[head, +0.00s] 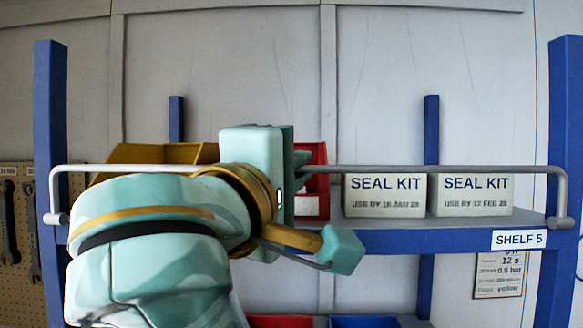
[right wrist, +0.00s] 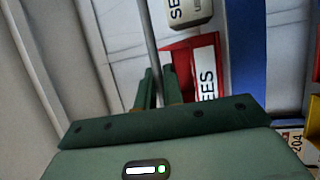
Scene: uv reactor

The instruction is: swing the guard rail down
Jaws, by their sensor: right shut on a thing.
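The guard rail (head: 430,169) is a thin grey bar with bent ends. It runs across the front of the blue shelf (head: 395,242), above the board and in front of the goods, with end pivots at the left and right posts. My right gripper (head: 303,168) is shut on the rail near its middle, and my arm hides part of the shelf. In the right wrist view the rail (right wrist: 149,40) passes between the two green fingers of the gripper (right wrist: 158,85). My left gripper is not in view.
Two white SEAL KIT boxes (head: 385,195) (head: 471,195) stand on the shelf behind the rail. A red bin (head: 317,182) and a yellow bin (head: 150,154) stand further left. Blue posts (head: 50,110) (head: 566,120) flank the shelf. Red and blue bins (head: 362,321) show below.

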